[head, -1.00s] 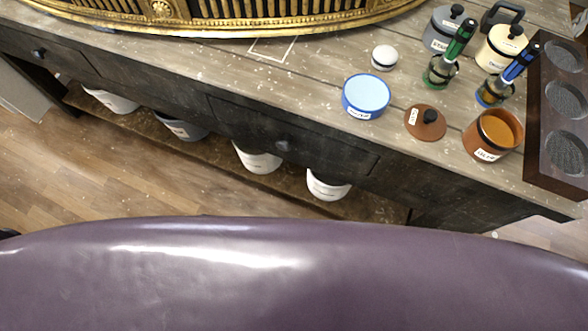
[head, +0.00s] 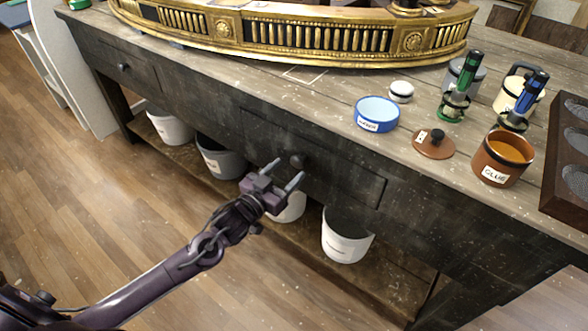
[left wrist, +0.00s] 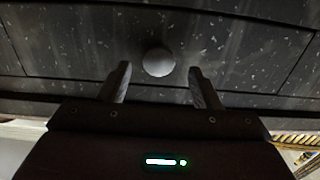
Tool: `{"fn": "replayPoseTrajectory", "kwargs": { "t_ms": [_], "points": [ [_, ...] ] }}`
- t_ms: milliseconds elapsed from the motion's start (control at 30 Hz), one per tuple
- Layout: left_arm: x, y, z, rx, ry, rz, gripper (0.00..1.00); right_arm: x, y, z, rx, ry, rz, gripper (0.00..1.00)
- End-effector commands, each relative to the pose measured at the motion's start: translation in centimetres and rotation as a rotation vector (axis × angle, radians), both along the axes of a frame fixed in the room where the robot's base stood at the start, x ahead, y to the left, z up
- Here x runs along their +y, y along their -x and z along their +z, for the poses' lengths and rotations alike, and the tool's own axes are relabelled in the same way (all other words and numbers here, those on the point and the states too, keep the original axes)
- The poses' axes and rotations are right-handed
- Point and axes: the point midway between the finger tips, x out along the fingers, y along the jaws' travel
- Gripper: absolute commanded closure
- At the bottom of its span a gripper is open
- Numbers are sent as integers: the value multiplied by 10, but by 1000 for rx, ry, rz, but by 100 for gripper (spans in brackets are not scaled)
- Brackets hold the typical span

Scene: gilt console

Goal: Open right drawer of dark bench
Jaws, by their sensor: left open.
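The dark bench (head: 420,208) stands across the head view. Its right drawer (head: 345,178) is flush with the front, and its round dark knob (head: 298,160) sits near the drawer's middle. The left drawer (head: 140,72) is also flush, with its own knob (head: 124,68). My left gripper (head: 281,172) is open and empty just in front of the right drawer's knob. In the left wrist view the knob (left wrist: 158,62) shows beyond and between the two fingertips (left wrist: 160,76), apart from both. My right gripper is out of view.
A gilt console piece (head: 300,38) lies on the bench top. A blue tub (head: 377,112), a glue pot (head: 502,158), a brown lid (head: 434,144) and several other items stand at the right. White buckets (head: 346,236) and a grey one sit on the lower shelf.

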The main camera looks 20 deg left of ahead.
Motion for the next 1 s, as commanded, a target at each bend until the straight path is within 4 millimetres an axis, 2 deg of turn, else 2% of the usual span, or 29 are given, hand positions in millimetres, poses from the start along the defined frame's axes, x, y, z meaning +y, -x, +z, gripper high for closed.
{"fn": "replayPoseTrajectory", "kwargs": {
  "t_ms": [33,200,567,667,1000],
  "points": [
    [-3,-9,1,-4,1,0,42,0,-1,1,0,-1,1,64],
    [-10,-26,0,-1,0,0,42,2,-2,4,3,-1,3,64],
    [-12,-32,-1,2,-1,-1,42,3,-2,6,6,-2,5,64],
    [-12,-32,-1,2,-1,0,53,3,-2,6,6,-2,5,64],
    [-12,-32,0,1,0,0,97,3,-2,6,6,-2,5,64]
  ]
}}
